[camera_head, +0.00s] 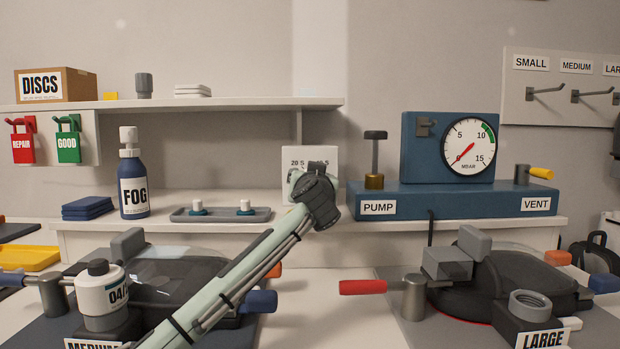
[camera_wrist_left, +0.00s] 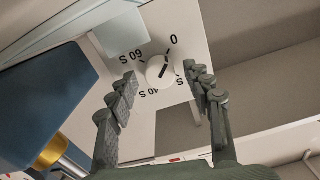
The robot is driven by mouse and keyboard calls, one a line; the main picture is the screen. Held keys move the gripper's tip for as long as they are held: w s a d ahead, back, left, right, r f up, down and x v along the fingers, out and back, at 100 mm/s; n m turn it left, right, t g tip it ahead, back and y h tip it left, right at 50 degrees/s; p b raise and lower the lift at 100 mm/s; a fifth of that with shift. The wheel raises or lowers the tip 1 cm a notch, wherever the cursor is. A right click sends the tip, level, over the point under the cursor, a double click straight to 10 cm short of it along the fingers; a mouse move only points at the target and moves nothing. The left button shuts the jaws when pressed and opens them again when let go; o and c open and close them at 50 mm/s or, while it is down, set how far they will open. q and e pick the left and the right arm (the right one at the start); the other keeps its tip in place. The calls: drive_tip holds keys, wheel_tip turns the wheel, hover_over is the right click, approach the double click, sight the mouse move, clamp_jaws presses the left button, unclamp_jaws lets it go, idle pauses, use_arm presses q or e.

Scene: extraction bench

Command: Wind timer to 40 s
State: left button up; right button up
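The timer (camera_head: 310,152) is a white plate behind the bench, partly hidden by my left gripper in the head view. In the left wrist view, the timer plate shows a round white knob (camera_wrist_left: 160,72) with a dark mark. The labels 0, 60 S and 40 S are readable; another is partly hidden by a finger. The mark appears to point toward 0. My left gripper (camera_wrist_left: 162,77) is open, with one finger on each side of the knob in that picture. Whether a finger touches it I cannot tell. It also shows in the head view (camera_head: 318,198). My right gripper is not in view.
The blue pump unit (camera_head: 450,200) with its gauge (camera_head: 468,146) stands right of the timer. A tray (camera_head: 221,216) and the FOG bottle (camera_head: 134,185) stand left. A shelf (camera_head: 220,104) runs above. Two dark devices occupy the front left and right.

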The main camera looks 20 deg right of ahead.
use_arm(q)
drive_tip(key=c, duration=1)
drive_tip(key=shift+c, duration=0.2)
idle(0.5)
drive_tip(key=o, duration=1.2)
drive_tip(key=shift+w, duration=0.1)
drive_tip(key=shift+c, duration=0.2)
drive_tip(key=v, duration=1.2)
